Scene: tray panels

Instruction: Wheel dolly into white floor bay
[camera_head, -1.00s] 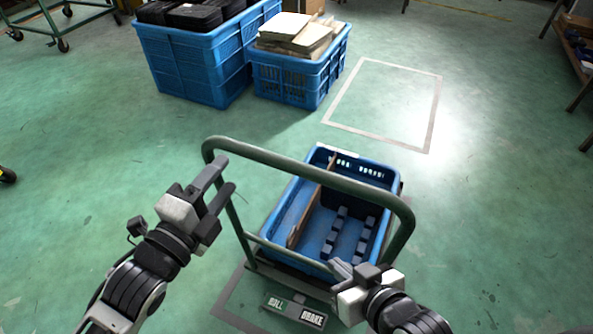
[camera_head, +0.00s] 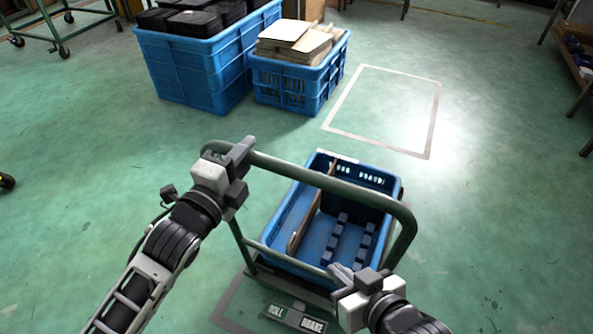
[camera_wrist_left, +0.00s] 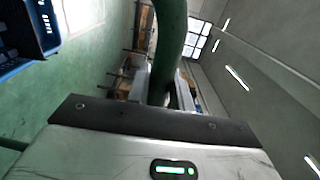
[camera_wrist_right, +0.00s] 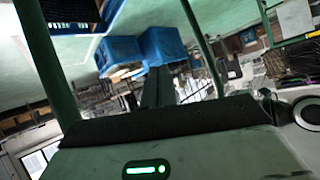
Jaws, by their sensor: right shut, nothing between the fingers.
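The dolly carries a blue crate (camera_head: 378,180) and has a green tubular handle (camera_head: 335,182) on its near side. The white floor bay (camera_head: 434,120) is an empty outlined rectangle beyond it at the upper right. My left gripper (camera_head: 238,170) is at the handle's upper left corner, its fingers apart on either side of the tube; the tube (camera_wrist_left: 172,35) also runs between them in the left wrist view. Whether they touch it is unclear. My right gripper (camera_head: 345,278) is shut and empty, low near the handle's right post.
A ROLL/BRAKE panel (camera_head: 296,318) lies at the dolly's near foot, by a grey floor outline (camera_head: 226,300). A large blue crate (camera_head: 200,65) and a smaller one (camera_head: 300,85) stand left of the bay. Floor between dolly and bay is clear.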

